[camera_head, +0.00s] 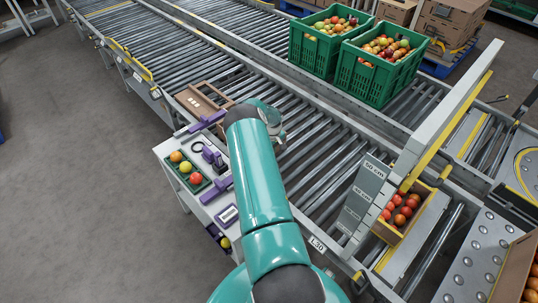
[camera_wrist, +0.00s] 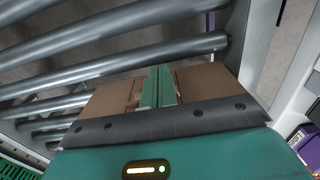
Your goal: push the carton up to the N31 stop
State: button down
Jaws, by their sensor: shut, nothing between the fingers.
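The brown carton (camera_head: 203,99) sits on the roller conveyor near its left side rail, left of my arm. Part of it is hidden behind the arm in the head view. In the wrist view the carton (camera_wrist: 202,83) shows beyond my gripper (camera_wrist: 158,70), on both sides of its green fingers. The fingers are shut together and empty. I cannot tell whether they touch the carton. In the head view my arm hides the fingers. I cannot make out an N31 label; a label reading L30 is on the near rail.
Rollers (camera_head: 170,47) run clear beyond the carton toward the upper left, beside a yellow rail (camera_head: 132,62). A height gate (camera_head: 368,185) and tomato box stand right.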

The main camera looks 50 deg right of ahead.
jog(key=shift+w+r, duration=0.15)
jog(key=shift+w, duration=0.2)
jog(key=shift+w+d, duration=0.1)
jog(key=shift+w, duration=0.3)
jog(key=shift+s+a, duration=0.3)
jog(key=shift+s, duration=1.1)
jog(key=shift+s+a, duration=0.25)
jog(key=shift+s, duration=1.1)
jog(key=shift+s+a, duration=0.3)
jog(key=shift+s, duration=1.1)
